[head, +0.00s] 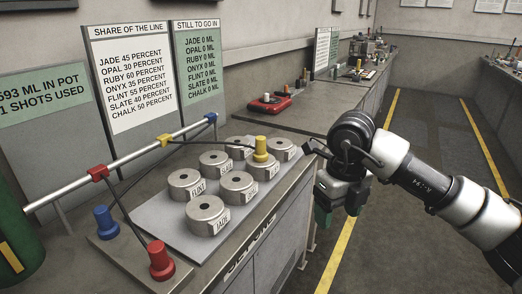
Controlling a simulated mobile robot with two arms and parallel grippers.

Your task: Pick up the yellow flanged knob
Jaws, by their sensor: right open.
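The yellow flanged knob (260,149) stands upright on one of the round metal fixtures (262,169) toward the right of the fixture plate. My right gripper (338,212) hangs to the right of the bench, beyond its edge and apart from the knob. Its dark jaws point down and are open, with nothing seen between them. My left gripper is not in view.
Several labelled metal fixtures sit on the grey plate (166,226). A red knob (161,260) and a blue knob (106,222) stand at the near left. A metal rail (130,162) with coloured clamps and thin cables runs behind. Signboards (130,75) stand behind it.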

